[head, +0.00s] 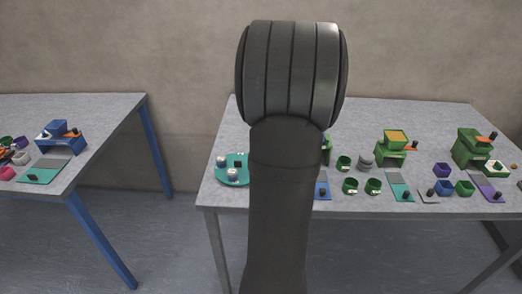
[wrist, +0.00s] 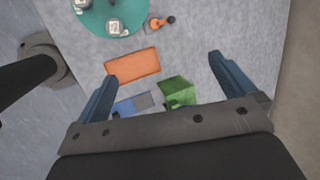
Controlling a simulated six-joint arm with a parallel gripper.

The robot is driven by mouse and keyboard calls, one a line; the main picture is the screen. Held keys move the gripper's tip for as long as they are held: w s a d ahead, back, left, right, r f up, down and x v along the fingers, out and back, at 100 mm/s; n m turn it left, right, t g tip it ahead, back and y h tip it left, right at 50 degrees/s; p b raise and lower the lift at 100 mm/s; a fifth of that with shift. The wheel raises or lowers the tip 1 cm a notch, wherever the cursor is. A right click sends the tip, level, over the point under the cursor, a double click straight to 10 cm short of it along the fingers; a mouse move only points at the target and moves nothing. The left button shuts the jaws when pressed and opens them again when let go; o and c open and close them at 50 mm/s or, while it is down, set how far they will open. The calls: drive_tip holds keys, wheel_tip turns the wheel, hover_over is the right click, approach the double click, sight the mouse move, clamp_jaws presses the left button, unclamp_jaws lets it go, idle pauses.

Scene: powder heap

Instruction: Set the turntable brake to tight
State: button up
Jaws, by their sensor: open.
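The turntable is a round teal disc (head: 242,181) at the left end of the right-hand table, partly covered by my arm in the head view. It also shows at the top of the wrist view (wrist: 97,18), cut off by the edge, with small whitish pieces on it. Beside its rim is a small orange part with a dark knob (wrist: 158,23), which looks like the brake lever; its setting cannot be read. My gripper (wrist: 160,68) is open and empty above the table, its blue fingers wide apart. The head view hides it behind my arm.
Green stands (head: 391,149), cups (head: 350,186) and coloured plates fill the table's right part. Another table (head: 95,120) stands at left, across a gap.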

drive_tip(key=shift+v, duration=0.75)
